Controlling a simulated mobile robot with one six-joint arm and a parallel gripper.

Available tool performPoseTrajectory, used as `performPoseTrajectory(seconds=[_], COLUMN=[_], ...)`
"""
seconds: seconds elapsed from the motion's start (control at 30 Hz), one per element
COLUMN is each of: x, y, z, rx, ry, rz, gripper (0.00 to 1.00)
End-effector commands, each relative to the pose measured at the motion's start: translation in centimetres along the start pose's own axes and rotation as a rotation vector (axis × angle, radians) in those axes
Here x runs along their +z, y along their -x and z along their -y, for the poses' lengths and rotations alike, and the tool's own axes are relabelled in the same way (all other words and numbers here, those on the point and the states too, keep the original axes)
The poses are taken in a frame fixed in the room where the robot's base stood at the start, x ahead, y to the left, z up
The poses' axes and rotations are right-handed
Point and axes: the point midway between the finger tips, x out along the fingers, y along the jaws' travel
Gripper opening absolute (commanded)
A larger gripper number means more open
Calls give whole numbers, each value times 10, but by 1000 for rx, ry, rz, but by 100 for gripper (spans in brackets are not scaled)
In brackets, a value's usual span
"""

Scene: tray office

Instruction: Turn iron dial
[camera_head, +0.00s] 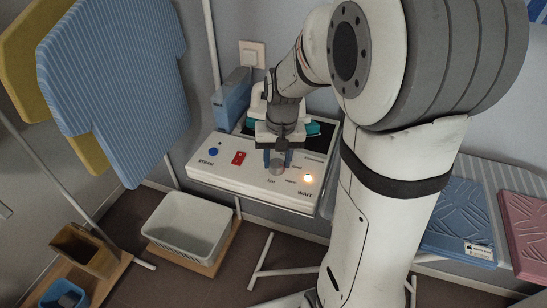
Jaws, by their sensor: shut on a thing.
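A white control panel (222,173) stands on a stand in the middle of the camera_head view. The iron dial (277,170) is a small grey knob at the panel's front, partly hidden by the fingers. My gripper (277,160) reaches down from above and is shut on the dial, its blue-grey fingers on either side. The dial's exact pointing direction is too small to tell.
A blue box (232,98) stands behind the panel's left side. A white basket (188,229) stands low in front. A striped blue shirt (120,85) hangs at left. Blue (458,217) and pink (528,230) folded pieces lie at right. My arm hides the panel's right surroundings.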

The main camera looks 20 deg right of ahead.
Motion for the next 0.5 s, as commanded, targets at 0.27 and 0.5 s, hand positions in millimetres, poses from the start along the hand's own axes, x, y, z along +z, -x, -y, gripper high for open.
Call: performPoseTrajectory(seconds=[0.27,0.5], x=[3,4], y=[-2,-3], z=[0,1], rx=[2,2], ry=[-202,-308], rz=[-2,-6], gripper=[14,14])
